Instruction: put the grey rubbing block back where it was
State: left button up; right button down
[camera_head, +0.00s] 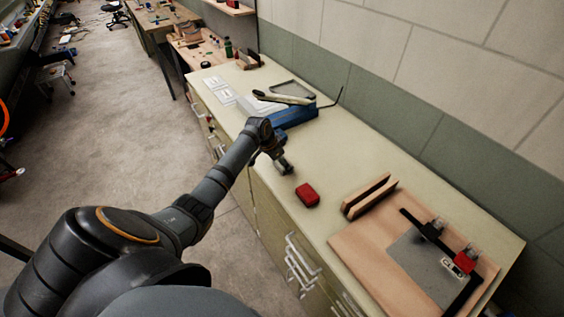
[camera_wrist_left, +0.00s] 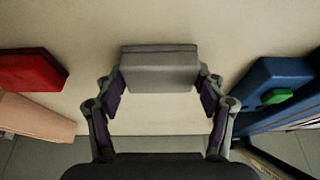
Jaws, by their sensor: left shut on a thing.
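The grey rubbing block (camera_wrist_left: 160,68) sits between the fingertips of my left gripper (camera_wrist_left: 160,88) in the left wrist view, and the gripper is shut on it. In the head view my left gripper (camera_head: 281,162) is over the front part of the pale bench top (camera_head: 345,150), between a blue object and a red block. A small grey end of the rubbing block (camera_head: 286,169) shows at the fingertips. I cannot tell whether the block touches the bench or hangs just above it. My right gripper is not in view.
A red block (camera_head: 307,195) lies close to the gripper, with a wooden holder (camera_head: 369,196) and a wooden board (camera_head: 365,245) beyond it. A blue object (camera_head: 294,116) stands on the other side, near white sheets (camera_head: 217,84). The bench behind the gripper is clear to the wall.

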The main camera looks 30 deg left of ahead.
pick_arm(q)
jog(key=o, duration=1.2)
jog(key=shift+f, duration=0.1)
jog(key=shift+r, duration=0.25)
jog(key=b+v, duration=0.1)
jog(key=v, duration=1.1)
